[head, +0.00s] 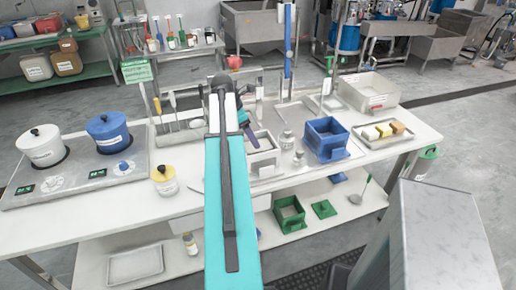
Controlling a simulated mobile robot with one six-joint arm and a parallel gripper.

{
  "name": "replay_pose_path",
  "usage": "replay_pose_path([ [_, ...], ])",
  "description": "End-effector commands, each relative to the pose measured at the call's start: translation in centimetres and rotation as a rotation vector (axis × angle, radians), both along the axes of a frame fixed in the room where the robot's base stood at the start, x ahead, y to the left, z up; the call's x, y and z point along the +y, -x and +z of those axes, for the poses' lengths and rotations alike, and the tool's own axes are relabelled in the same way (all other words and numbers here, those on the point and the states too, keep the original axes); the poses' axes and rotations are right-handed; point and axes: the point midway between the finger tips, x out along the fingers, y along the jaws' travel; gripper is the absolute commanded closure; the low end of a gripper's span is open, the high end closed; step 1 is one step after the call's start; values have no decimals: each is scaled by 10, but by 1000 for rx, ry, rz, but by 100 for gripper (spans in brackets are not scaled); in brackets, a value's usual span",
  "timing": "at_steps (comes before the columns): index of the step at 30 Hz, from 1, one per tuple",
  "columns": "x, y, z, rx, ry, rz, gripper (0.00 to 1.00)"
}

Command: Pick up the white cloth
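I cannot clearly pick out a white cloth. A small white block-like piece (371,134) lies at the left of a row with a yellow and a brown piece, on a shallow metal tray (372,143) at the right of the white table; I cannot tell whether it is the cloth. My teal arm rises through the middle of the view. My gripper (245,121) is near the arm's far end above the table, mostly hidden by the arm, well left of that tray. Its fingers are too small and covered to tell open from shut.
White and blue lidded pots (108,133) stand on a grey unit at the left. A blue open box (326,137) and a bottle (286,138) stand between my arm and the tray. A metal basin (364,92) is behind the tray. A green box (289,213) is on the lower shelf.

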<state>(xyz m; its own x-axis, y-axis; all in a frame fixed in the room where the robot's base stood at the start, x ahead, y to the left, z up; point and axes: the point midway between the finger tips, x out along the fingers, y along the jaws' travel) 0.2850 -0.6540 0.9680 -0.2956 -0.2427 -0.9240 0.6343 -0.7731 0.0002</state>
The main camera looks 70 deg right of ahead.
Motion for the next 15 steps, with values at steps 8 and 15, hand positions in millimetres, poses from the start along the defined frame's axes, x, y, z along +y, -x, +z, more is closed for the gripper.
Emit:
replay_pose_path([
  [8, -3, 6, -12, 1, -1, -2, 22],
  [15, -8, 13, -32, 1, -1, -1, 22],
])
